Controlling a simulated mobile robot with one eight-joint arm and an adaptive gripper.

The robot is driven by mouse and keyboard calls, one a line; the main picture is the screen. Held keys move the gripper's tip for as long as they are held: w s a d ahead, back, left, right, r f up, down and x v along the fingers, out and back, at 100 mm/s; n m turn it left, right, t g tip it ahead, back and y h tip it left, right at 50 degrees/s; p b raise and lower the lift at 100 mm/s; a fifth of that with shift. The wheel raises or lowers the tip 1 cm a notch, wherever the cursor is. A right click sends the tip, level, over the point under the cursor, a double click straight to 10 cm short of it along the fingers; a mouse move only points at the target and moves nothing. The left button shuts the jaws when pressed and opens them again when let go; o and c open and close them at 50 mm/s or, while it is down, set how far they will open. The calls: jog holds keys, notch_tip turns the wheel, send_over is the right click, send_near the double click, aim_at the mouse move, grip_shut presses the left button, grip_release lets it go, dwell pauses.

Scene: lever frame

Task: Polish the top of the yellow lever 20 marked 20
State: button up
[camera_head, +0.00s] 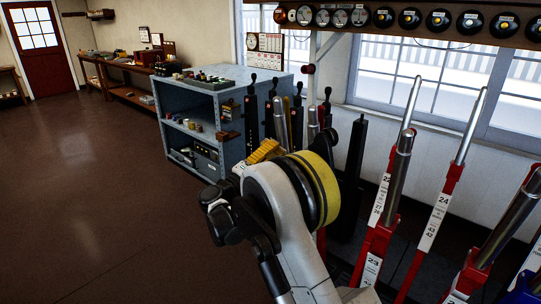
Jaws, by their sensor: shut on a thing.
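My arm fills the lower middle of the view, with a pale link and a black and yellow round joint. My gripper's fingers do not show, so I cannot see what they hold. A yellow ribbed thing (263,151) shows just beyond the arm's left side. I cannot tell whether it is held or what it is. The yellow lever marked 20 cannot be picked out; my arm covers part of the lever row. Red levers marked 23 (372,267) and 24 (433,220) stand to the right with bright metal handles.
Black levers (355,150) stand behind my arm. More bare metal handles (281,122) rise beside them. A blue-grey shelf unit (205,90) stands at the left end of the row. A shelf of round instruments (411,19) runs above. The brown floor (90,190) at left is clear.

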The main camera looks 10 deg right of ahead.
aim_at(279, 137)
jog(key=shift+x, duration=1)
dwell(0.5)
jog(key=shift+s+a+r+p, duration=0.2)
jog(key=shift+r+p, duration=0.4)
jog(key=shift+r, duration=0.4)
jog(key=shift+s+a+r+p, duration=0.1)
jog(key=shift+a+r+p, duration=0.1)
jog(key=shift+r+p, duration=0.6)
jog(key=shift+w+r+b, duration=0.1)
jog(key=shift+r+b, duration=0.05)
jog(key=shift+b, duration=0.2)
jog(key=shift+w+d+f+b, duration=0.1)
jog(key=shift+d+f+b, duration=0.05)
jog(key=shift+f+b, duration=0.4)
jog(key=shift+w+d+f+b, duration=0.1)
jog(key=shift+d+f+b, duration=0.15)
jog(key=shift+f, duration=0.5)
jog(key=shift+w+d+f+b, duration=0.1)
jog(key=shift+f+b, duration=0.4)
jog(key=shift+f, duration=0.15)
